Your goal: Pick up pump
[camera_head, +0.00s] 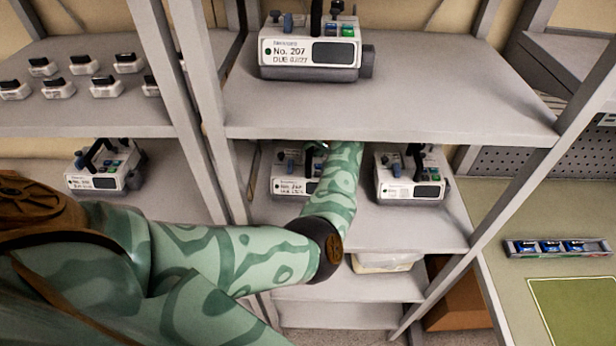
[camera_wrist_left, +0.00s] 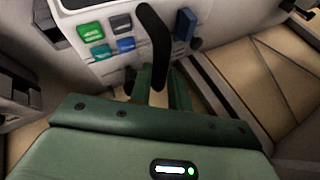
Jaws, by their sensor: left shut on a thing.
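My left arm reaches onto the middle shelf, toward a white-and-grey pump (camera_head: 290,187) that it partly hides. In the head view the upper shelf's edge and the arm hide the gripper's grip. In the left wrist view my left gripper (camera_wrist_left: 160,88) is shut on the black handle of the pump (camera_wrist_left: 85,14), whose green, blue and grey buttons show beside the handle. I cannot tell whether the pump is lifted off the shelf. My right gripper is in neither view.
A second pump (camera_head: 408,190) stands close right of my forearm. Another, No. 207 (camera_head: 290,52), stands on the upper shelf (camera_head: 450,100). One more pump (camera_head: 100,178) is on the left rack. A tray with blue items (camera_head: 510,248) lies on the right bench.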

